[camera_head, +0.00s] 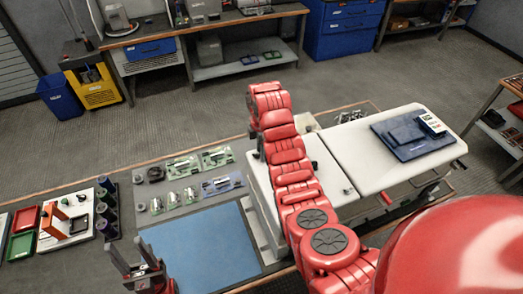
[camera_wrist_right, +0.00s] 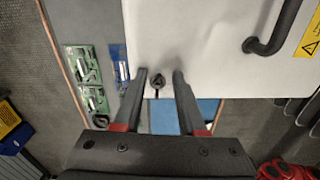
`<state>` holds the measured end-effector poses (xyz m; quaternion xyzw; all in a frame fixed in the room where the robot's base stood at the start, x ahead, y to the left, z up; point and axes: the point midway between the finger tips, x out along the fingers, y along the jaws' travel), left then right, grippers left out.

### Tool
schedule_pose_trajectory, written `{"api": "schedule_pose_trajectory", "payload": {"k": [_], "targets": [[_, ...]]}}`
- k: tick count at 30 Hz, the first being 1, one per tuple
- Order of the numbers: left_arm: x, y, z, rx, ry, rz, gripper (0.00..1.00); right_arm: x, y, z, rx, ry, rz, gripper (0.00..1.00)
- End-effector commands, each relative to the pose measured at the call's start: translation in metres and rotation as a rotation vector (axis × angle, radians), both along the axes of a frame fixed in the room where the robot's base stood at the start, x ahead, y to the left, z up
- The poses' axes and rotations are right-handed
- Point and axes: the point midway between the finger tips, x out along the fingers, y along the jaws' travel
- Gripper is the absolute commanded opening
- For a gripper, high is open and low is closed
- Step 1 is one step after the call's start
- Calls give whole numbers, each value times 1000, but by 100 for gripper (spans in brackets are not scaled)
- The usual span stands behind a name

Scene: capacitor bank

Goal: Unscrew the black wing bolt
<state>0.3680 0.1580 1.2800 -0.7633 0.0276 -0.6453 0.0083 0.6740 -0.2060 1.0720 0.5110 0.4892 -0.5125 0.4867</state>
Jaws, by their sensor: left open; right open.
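In the right wrist view, the black wing bolt (camera_wrist_right: 157,81) sits at the edge of a white panel (camera_wrist_right: 215,60). My right gripper (camera_wrist_right: 160,73) is open, with one finger on each side of the bolt and visible gaps between; the height difference is hard to judge. In the head view the red right arm reaches across the white cabinet (camera_head: 322,172), and I cannot make out the bolt there. My left gripper (camera_head: 127,246) is open and empty at the lower left, near the blue mat (camera_head: 200,245).
Green circuit boards (camera_head: 182,167) lie on the grey bench beside the cabinet. A dark blue tray (camera_head: 412,135) rests on the white lid (camera_head: 375,170). A black handle (camera_wrist_right: 275,30) stands out from the panel. Red and green trays (camera_head: 22,230) are at the far left.

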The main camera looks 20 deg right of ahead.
Motion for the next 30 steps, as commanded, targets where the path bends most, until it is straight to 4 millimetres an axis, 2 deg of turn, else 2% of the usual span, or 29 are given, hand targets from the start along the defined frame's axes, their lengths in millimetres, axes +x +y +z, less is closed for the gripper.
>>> {"api": "schedule_pose_trajectory", "payload": {"k": [7, 13, 20, 30], "targets": [[0, 0, 5, 0, 0, 0, 50, 1, 0, 8, -2, -2, 0, 40], [0, 0, 21, 0, 0, 0, 50, 1, 1, 35, -2, -3, 0, 40], [0, 0, 12, 0, 0, 0, 50, 2, 2, 56, -2, -4, 2, 40], [0, 0, 6, 0, 0, 0, 50, 2, 3, 118, 6, -6, 2, 40]]}}
